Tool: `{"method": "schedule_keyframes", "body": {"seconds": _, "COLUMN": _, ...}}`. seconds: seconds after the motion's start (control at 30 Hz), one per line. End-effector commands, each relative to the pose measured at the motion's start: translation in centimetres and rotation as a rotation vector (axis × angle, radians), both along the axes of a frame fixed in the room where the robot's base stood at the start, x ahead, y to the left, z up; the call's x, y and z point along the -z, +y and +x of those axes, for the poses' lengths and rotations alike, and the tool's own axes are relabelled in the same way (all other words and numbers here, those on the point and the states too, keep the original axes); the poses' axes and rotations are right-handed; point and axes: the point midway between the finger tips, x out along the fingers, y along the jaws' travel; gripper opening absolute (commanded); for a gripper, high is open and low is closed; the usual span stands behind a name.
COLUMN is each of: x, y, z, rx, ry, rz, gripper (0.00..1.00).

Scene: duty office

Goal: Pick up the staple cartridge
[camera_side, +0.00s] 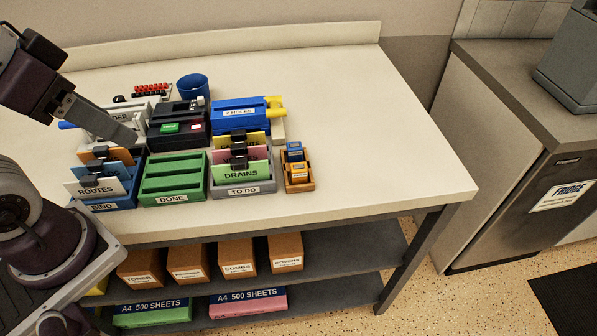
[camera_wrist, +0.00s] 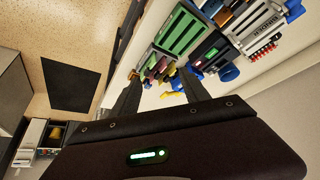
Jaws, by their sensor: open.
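A small orange wooden tray (camera_side: 308,185) stands on the table right of the grey TO DO tray. It holds small blue and orange pieces (camera_side: 295,152) with labels. These look like the cartridges, but they are too small for me to tell which one is the staple cartridge. My gripper (camera_side: 130,138) is high at the left of the side view, over the left desk items and well away from the orange tray. In the wrist view my gripper (camera_wrist: 158,74) has its two dark fingers wide apart, with nothing between them.
A green DONE tray (camera_side: 173,199), a grey TO DO tray (camera_side: 243,190) with upright cards, and a blue BIND tray (camera_side: 122,203) stand in a row. Behind are a black machine (camera_side: 180,140), a blue punch (camera_side: 236,113) and a blue cup (camera_side: 193,86). The table's right side is clear.

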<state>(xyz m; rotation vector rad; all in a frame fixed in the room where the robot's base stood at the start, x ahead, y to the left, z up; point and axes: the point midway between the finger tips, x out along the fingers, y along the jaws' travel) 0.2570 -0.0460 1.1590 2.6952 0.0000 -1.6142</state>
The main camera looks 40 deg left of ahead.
Motion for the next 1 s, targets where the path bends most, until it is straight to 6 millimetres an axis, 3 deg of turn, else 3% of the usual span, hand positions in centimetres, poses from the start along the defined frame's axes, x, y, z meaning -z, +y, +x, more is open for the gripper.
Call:
{"method": "schedule_keyframes", "body": {"seconds": 0.57, "x": 0.0, "y": 0.0, "z": 0.0, "rx": 0.000, "ry": 0.000, "rz": 0.000, "gripper": 0.55}}
{"method": "schedule_keyframes", "body": {"seconds": 0.67, "x": -0.3, "y": -0.1, "z": 0.7, "rx": 0.056, "ry": 0.015, "rz": 0.028, "gripper": 0.55}}
{"method": "schedule_keyframes", "body": {"seconds": 0.77, "x": -1.1, "y": -0.9, "z": 4.0, "rx": 0.315, "ry": 0.080, "rz": 0.146, "gripper": 0.55}}
{"method": "schedule_keyframes", "body": {"seconds": 0.87, "x": -0.9, "y": -2.7, "z": 9.5, "rx": 0.750, "ry": 0.167, "rz": 0.307, "gripper": 0.55}}
{"method": "schedule_keyframes", "body": {"seconds": 1.0, "x": 2.8, "y": -6.7, "z": 17.0, "rx": 1.402, "ry": 0.250, "rz": 0.475, "gripper": 0.55}}
